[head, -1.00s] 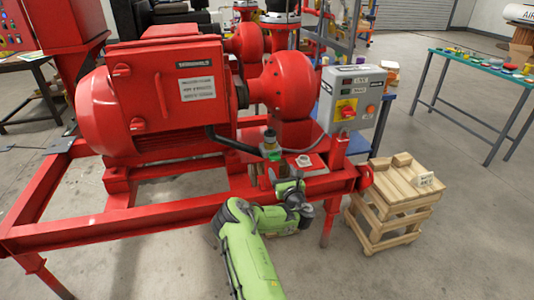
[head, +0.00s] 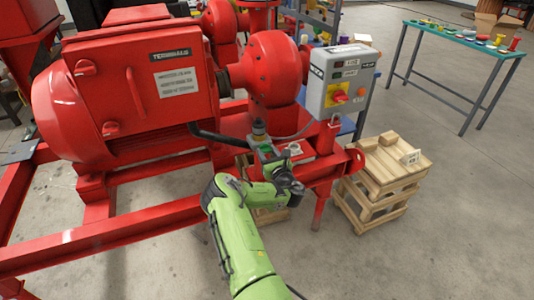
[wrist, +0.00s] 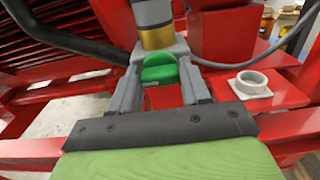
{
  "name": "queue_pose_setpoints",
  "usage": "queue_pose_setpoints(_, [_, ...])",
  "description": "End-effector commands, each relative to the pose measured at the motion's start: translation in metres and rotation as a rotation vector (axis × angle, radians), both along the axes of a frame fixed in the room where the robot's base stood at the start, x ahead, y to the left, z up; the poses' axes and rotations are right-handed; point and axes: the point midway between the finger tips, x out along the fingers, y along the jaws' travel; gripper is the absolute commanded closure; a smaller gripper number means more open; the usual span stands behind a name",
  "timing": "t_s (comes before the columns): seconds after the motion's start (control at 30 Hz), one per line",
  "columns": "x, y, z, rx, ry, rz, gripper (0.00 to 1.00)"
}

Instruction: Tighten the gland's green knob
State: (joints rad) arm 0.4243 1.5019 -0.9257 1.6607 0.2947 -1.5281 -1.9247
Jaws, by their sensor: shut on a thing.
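The green knob (wrist: 160,69) sits between the fingers of my gripper (wrist: 163,75) in the wrist view, just below a grey and brass cylindrical fitting (wrist: 154,25). My gripper is shut on the knob, with one grey finger on each side of it. In the head view, my gripper (head: 266,150) is at the skid's front rail below the pump, and a little green of the knob (head: 265,148) shows there. The knob's lower part is hard to make out in the wrist view.
A black cable (wrist: 60,35) runs in from the left, close to my gripper. A white round collar (wrist: 251,81) sits on the red frame at right. The grey control box (head: 343,80) stands right of the pump. A wooden crate (head: 385,175) is on the floor at right.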

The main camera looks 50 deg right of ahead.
Motion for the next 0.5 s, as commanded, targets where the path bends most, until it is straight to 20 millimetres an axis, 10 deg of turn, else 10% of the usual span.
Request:
queue_pose_setpoints(0.17, [0.0001, 0.0000, 0.0002, 0.000, 0.000, 0.000, 0.84])
queue_pose_setpoints(0.5, [0.0000, -0.0001, 0.0008, 0.047, -0.028, 0.000, 0.84])
